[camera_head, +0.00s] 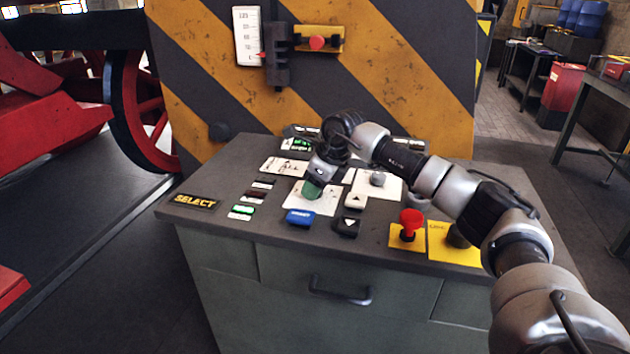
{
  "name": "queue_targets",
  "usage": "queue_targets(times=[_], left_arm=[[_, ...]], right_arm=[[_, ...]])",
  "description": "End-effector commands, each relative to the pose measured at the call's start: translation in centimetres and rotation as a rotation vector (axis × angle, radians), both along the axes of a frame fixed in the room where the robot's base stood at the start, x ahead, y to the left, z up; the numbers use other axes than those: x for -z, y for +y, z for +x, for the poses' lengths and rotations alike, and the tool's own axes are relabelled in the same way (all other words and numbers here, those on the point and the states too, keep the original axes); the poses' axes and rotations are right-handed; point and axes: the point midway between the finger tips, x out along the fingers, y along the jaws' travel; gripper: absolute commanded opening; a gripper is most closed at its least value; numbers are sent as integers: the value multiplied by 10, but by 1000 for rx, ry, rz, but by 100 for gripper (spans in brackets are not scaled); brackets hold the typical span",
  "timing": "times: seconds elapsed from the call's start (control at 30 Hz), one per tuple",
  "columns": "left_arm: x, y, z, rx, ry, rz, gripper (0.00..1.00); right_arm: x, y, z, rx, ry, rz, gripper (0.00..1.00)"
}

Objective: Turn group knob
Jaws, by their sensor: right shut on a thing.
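A green knob (311,190) sits on a white marked plate (325,205) near the middle of the console top. My right gripper (314,184) reaches down over it from the upper right and is shut on it. The gripper and wrist hide the knob's upper part and some of the plate's markings. I cannot read the knob's setting. My left gripper is not in view.
A striped yellow-and-black panel (390,60) stands behind. Red wheels are at left.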

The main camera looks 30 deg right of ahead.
Motion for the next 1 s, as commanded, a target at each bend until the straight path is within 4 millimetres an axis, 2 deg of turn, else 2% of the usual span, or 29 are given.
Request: queue_targets(times=[0.5,1.0], left_arm=[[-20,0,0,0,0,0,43],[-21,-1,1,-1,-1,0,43]], right_arm=[[-3,-1,2,-486,-3,3,20],[-2,-1,4,-960,-3,2,20]])
